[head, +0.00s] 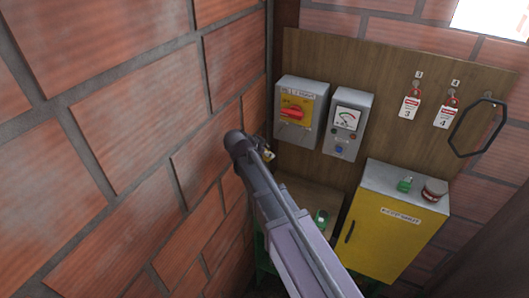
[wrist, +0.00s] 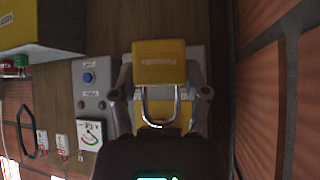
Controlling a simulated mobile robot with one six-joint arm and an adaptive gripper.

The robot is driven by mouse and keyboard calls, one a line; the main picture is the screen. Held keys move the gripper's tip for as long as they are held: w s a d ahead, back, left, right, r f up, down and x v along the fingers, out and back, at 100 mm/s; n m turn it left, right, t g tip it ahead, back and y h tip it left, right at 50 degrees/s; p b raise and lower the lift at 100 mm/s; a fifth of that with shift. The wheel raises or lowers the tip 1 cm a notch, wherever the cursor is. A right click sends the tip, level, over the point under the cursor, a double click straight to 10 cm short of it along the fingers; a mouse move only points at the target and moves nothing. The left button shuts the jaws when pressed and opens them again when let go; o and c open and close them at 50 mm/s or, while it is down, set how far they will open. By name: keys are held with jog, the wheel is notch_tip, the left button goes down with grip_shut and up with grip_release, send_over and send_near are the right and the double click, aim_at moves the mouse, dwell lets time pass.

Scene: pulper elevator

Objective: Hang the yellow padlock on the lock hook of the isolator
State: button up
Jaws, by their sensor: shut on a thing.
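The isolator (head: 292,113) is a grey box with a yellow plate and a red rotary handle, mounted on the wooden board in the head view. My gripper (head: 265,152) is below and left of it, mostly hidden behind my arm. In the wrist view my gripper (wrist: 161,88) is shut on the yellow padlock (wrist: 158,62). The padlock's body is at the top of that picture and its silver shackle points down. The isolator (wrist: 196,56) is behind the padlock there, largely covered by it. I cannot make out the lock hook.
A grey meter box (head: 346,124) is right of the isolator. A yellow cabinet (head: 387,238) stands below, with a green padlock (head: 405,184) on top. Tags 3 (head: 409,107) and 4 (head: 446,116) hang on the board. A brick wall (head: 130,130) closes off the left.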

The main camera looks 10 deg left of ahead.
jog(key=shift+w+d, duration=0.1)
jog(key=shift+w, duration=0.15)
jog(key=w+d+f+b, duration=0.1)
jog(key=w+d, duration=0.2)
jog(key=w, duration=0.5)
jog(key=shift+f+b, duration=0.3)
jog(key=shift+b, duration=0.05)
dwell(1.1)
jog(key=shift+w, duration=0.1)
dwell(0.6)
jog(key=o, duration=1.3)
